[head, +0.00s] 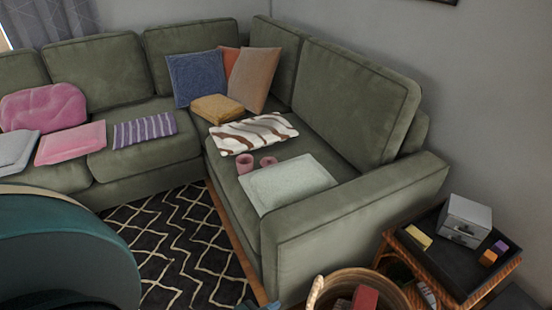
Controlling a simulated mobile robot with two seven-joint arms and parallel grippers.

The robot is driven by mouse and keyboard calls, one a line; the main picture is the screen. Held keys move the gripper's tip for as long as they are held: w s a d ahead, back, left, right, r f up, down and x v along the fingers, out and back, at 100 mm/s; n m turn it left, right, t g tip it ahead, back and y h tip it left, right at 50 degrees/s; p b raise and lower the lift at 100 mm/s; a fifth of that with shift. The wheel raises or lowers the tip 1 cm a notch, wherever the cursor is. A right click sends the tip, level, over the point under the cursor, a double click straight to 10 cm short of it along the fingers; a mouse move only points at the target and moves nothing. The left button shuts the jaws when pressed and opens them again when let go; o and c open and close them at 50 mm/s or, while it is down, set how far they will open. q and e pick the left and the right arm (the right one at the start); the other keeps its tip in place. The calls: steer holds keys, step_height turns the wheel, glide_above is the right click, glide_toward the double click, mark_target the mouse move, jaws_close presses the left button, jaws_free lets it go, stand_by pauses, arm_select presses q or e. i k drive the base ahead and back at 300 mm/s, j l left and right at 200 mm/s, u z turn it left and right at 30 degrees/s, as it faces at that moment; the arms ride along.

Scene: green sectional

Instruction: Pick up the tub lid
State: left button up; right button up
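I cannot pick out the tub lid for certain. A flat pale grey-green rectangle (288,183) with rounded corners lies on the right seat of the sofa, near the armrest; I cannot tell whether it is a lid or folded cloth. A flat pale grey piece (15,150) and a flat pink piece (71,143) lie on the left seats. Neither of my grippers is in view.
The green sectional (145,155) fills the middle. Two small pink cylinders (245,164), a brown-and-white striped cloth (253,133) and cushions lie on it. A teal rounded object (60,250) blocks the lower left. A wicker basket (318,290) and side table (470,285) stand lower right.

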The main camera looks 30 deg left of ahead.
mark_target(264, 162)
steer(key=i+j+z, duration=0.25)
steer(key=j+z, duration=0.15)
steer(key=j, duration=0.6)
steer(key=i+j+z, duration=0.1)
steer(key=j+z, duration=0.3)
steer(key=j, duration=0.65)
steer(key=j+z, duration=0.4)
steer(key=j, duration=0.65)
steer(key=j+z, duration=0.15)
steer(key=j, duration=0.45)
steer(key=k+j+z, duration=0.1)
steer(key=j, duration=0.45)
steer(key=k+j+z, duration=0.15)
steer(key=j, duration=0.45)
